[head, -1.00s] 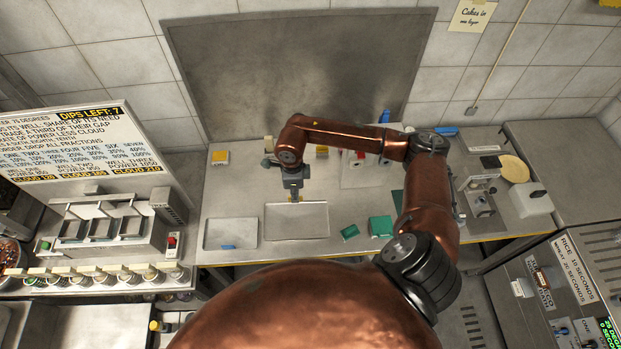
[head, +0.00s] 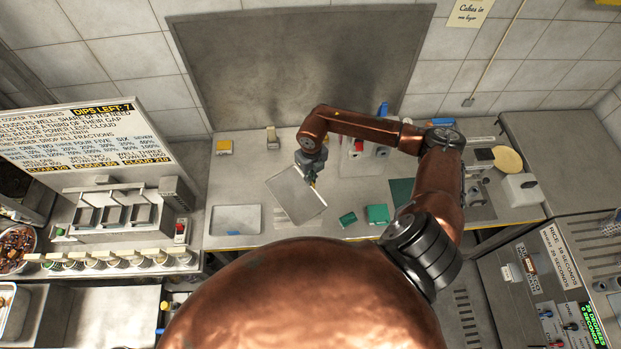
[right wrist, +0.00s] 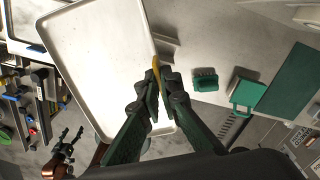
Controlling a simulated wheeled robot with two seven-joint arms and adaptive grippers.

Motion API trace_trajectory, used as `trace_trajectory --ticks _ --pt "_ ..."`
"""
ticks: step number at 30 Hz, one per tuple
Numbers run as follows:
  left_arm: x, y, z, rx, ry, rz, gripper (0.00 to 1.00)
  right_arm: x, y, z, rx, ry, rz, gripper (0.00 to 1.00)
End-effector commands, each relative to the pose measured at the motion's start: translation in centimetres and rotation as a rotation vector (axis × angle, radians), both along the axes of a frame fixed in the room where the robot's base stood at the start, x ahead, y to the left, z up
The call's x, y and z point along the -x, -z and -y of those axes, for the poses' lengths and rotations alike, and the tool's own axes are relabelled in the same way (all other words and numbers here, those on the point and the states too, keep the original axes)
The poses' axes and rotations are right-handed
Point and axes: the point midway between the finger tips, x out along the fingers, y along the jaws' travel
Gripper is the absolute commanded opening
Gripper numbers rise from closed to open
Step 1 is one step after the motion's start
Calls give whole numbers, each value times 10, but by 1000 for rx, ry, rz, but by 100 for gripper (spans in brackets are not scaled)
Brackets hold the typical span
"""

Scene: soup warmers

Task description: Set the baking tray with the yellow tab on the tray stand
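My right gripper (head: 311,180) is shut on the yellow tab (right wrist: 156,66) at the edge of a pale metal baking tray (head: 294,198). The tray is turned askew over the worktop and shows large in the right wrist view (right wrist: 95,60). Whether it clears the surface is hard to tell. Beside it in the right wrist view are metal slats (right wrist: 167,48), which may be part of the tray stand; I cannot pick the stand out surely in the head view. My left gripper (right wrist: 72,138) shows small and empty, fingers apart, at the lower left of the right wrist view.
Another tray (head: 220,213) with a blue tab lies to the left on the worktop. A yellow-topped block (head: 225,146) stands at the back left. The soup warmer (head: 115,215) stands farther left.

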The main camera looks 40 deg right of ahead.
Motion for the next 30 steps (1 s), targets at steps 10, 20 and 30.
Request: trace_trajectory --ticks 10,20,30 --pt "-1 22 1 1 1 2 67 -1 21 0 0 -1 0 0" --pt "1 48 1 1 1 -1 67 -1 52 0 -1 -1 0 0" --pt "3 75 1 0 1 -4 67 -1 85 -1 -1 -2 0 0"
